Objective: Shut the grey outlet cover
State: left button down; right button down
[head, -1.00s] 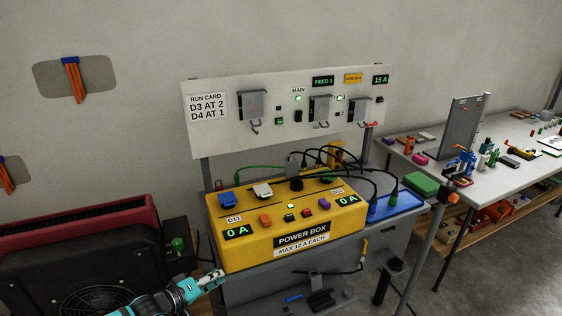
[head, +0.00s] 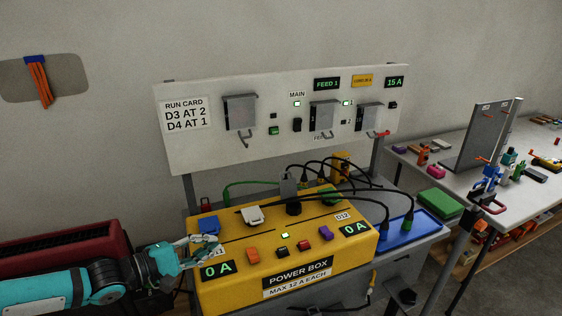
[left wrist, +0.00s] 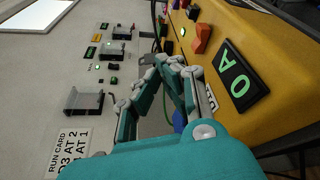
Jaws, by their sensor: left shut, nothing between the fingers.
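The grey outlet cover (head: 289,184) stands raised at the back of the yellow power box (head: 320,272). A black round plug-like piece (head: 293,207) sits just in front of it, with a dark cable running right. My left gripper (head: 211,242) is shut and empty over the box's front left corner, near the left 0 A display and the blue cover (head: 208,225). It is apart from the grey cover, to its left and nearer to me. My right gripper is not in view.
A white cover (head: 252,215) lies between my left gripper and the grey cover. Orange, red and purple switches line the box front. Black cables arch behind and right, near a blue tray (head: 412,232). A switch panel (head: 200,145) stands behind.

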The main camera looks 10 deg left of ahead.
aim_at(288, 188)
jog(key=i, duration=0.9)
